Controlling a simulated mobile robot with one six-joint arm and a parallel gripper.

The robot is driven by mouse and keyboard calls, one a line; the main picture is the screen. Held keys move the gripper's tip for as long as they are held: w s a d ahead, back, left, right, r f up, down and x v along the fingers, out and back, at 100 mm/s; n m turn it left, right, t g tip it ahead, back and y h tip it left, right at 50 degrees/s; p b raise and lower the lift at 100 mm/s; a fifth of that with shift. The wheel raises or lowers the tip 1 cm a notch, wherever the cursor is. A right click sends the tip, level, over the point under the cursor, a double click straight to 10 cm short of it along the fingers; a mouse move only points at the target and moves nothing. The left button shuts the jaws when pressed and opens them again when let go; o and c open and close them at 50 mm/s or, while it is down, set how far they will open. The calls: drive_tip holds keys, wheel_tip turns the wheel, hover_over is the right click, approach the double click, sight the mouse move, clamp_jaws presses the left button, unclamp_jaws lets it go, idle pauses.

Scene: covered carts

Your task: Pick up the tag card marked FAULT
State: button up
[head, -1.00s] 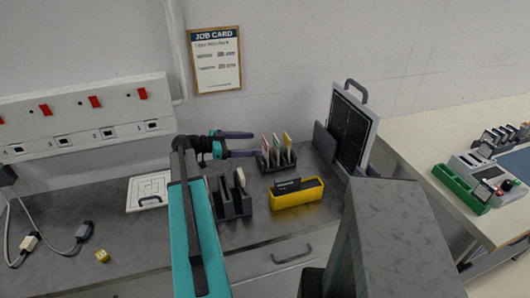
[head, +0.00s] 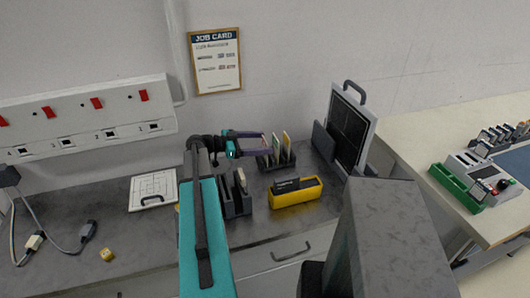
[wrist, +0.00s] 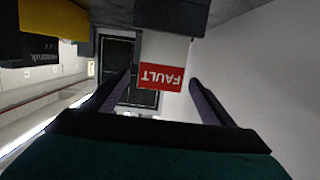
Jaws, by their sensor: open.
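The tag card marked FAULT (wrist: 161,50) shows in the wrist view, white with a red band and its lettering upside down. Its far end is in a dark holder (wrist: 172,14). My gripper (wrist: 162,80) is open and empty, one finger to each side of the card in this view. Whether the card is within the fingers or just beyond them I cannot tell. In the head view my gripper (head: 267,143) is at the left of the card rack (head: 277,164), which holds upright cards, including a green one (head: 276,143) and an orange one (head: 286,141). The fingers partly hide the leftmost card.
A yellow bin (head: 297,198) stands in front of the rack. A dark slotted stand (head: 236,207) is to its left, close to my arm. An upright dark panel with a handle (head: 348,130) stands to the right. A socket panel (head: 85,115) is at left.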

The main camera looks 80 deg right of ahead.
drive_tip(key=c, duration=1.2)
drive_tip(key=shift+o, duration=0.2)
drive_tip(key=shift+r, duration=0.15)
wheel_tip(320, 180, up, 10)
drive_tip(key=b, duration=0.3)
drive_tip(key=shift+b, duration=0.3)
